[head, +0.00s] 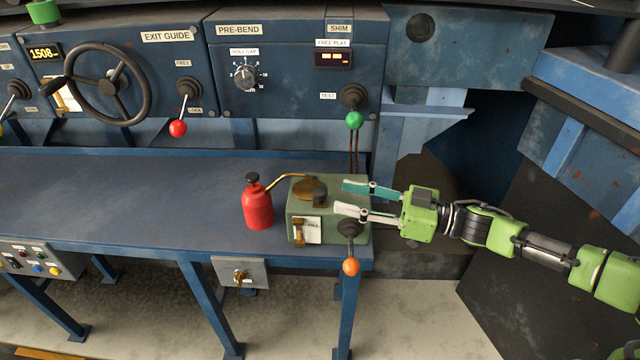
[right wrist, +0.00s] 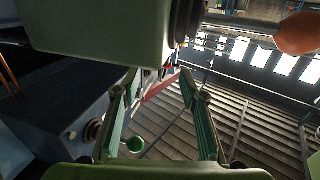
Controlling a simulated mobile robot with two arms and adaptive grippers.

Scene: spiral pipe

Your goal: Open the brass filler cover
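The brass filler cover (head: 306,186) lies on top of a grey-green box (head: 299,226) at the right end of the blue bench. It looks flat on the top, with a darker brown piece on its right side. My right gripper (head: 341,197) comes in from the right, just right of the cover. Its fingers are spread apart with nothing between them, and they overlap the box's right part in the head view. In the right wrist view the gripper (right wrist: 158,78) is open, with the green box (right wrist: 100,32) filling the upper left. My left gripper is not in view.
A red oil can (head: 257,206) stands left of the box, its spout reaching over toward the cover. A lever with an orange ball (head: 351,266) hangs on the box's front. A green-ball lever (head: 354,119) is behind. The bench (head: 130,190) is clear to the left.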

